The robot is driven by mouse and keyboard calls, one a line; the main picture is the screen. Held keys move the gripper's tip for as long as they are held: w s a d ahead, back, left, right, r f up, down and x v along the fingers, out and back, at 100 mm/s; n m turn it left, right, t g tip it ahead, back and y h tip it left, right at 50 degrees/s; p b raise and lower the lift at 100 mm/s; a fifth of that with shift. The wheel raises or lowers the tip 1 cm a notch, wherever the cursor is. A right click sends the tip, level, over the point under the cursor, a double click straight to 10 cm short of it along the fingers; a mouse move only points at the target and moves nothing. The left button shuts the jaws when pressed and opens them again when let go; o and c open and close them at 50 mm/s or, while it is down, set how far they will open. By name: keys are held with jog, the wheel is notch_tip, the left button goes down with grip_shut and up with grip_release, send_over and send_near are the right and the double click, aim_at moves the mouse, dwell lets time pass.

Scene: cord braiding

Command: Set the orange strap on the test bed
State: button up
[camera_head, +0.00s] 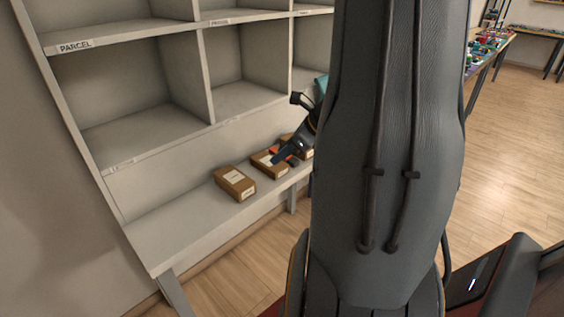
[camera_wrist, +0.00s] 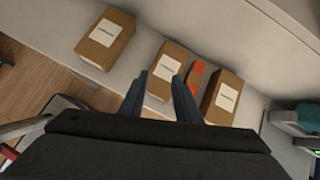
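An orange item (camera_wrist: 194,77), which looks like the orange strap, lies on the shelf between the middle brown box (camera_wrist: 170,62) and the right brown box (camera_wrist: 222,97). It also shows in the head view (camera_head: 285,151), partly hidden by my gripper (camera_head: 281,157). In the wrist view my gripper (camera_wrist: 162,80) has its two blue-grey fingers apart, with the labelled middle box seen between them. The orange item is just right of the right finger, outside the gap. I cannot tell whether a finger touches anything. I cannot identify a test bed in either view.
A third brown box (camera_head: 235,183) lies on the shelf ledge (camera_head: 172,236), whose near end is bare. Empty cubbyholes labelled PARCEL (camera_head: 75,46) and others rise above it. A table with many coloured items (camera_head: 484,46) stands far right. Wooden floor lies between.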

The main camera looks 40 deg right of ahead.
jog(key=d+m, duration=0.1)
jog(key=d, duration=0.1)
jog(key=d+m+t+h, duration=0.1)
jog(key=d, duration=0.1)
jog(key=d+m, duration=0.2)
jog(key=shift+s+d+f+h, duration=0.2)
jog(key=shift+d+h, duration=0.1)
jog(key=shift+w+f, duration=0.2)
jog(key=shift+x, duration=3.45)
jog(key=shift+w+r, duration=0.15)
jog(key=shift+w, duration=0.05)
grip_shut()
notch_tip(320, 180, up, 10)
jog(key=shift+p, duration=0.4)
